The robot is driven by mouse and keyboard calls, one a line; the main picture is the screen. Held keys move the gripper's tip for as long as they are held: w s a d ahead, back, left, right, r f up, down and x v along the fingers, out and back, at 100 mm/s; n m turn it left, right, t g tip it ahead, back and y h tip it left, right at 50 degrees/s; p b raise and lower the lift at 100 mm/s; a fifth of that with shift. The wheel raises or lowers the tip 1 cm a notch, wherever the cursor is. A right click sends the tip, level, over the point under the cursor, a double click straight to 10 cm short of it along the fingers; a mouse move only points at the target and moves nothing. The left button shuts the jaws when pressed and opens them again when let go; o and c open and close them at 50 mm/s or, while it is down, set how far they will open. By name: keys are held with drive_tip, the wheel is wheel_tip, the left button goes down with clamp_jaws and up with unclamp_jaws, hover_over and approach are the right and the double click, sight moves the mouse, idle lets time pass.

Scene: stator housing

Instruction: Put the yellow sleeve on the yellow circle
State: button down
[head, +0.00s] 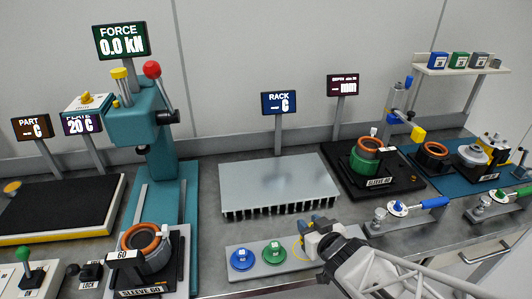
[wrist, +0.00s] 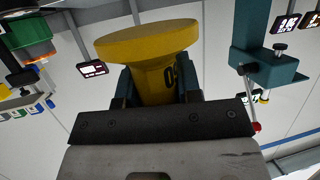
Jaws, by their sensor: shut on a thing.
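The yellow sleeve (wrist: 150,60) is between my gripper's dark fingers (wrist: 152,88) in the wrist view. It has a wide round flange, a narrower body and a black marking. My gripper is shut on it. In the head view, my gripper (head: 306,232) is low over the right end of a grey plate (head: 248,280), and the sleeve is hidden there. A thin yellow circle (head: 298,248) shows partly on that plate, right beside the gripper; the rest is covered. I cannot tell whether the sleeve touches the plate.
A blue piece (head: 241,259) and a green piece (head: 274,253) stand on the plate left of the gripper. A silver rack (head: 280,183) is behind it. A teal press (head: 155,150) stands at left, and a black fixture (head: 400,185) with a green-and-copper part is at right.

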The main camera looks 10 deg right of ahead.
idle(0.4)
hover_over(300, 252)
drive_tip(key=d, duration=0.1)
drive_tip(key=shift+s+d+f, duration=0.1)
drive_tip(key=shift+s+f, duration=0.15)
drive_tip(key=shift+f, duration=0.85)
drive_tip(key=shift+s+d+f, duration=0.1)
drive_tip(key=shift+s+f, duration=0.1)
drive_tip(key=shift+f, duration=0.85)
drive_tip(key=shift+f, duration=0.1)
drive_tip(key=shift+f, duration=1.8)
drive_tip(key=c, duration=0.8)
unclamp_jaws()
drive_tip(key=shift+f, duration=0.1)
drive_tip(key=shift+s, duration=0.1)
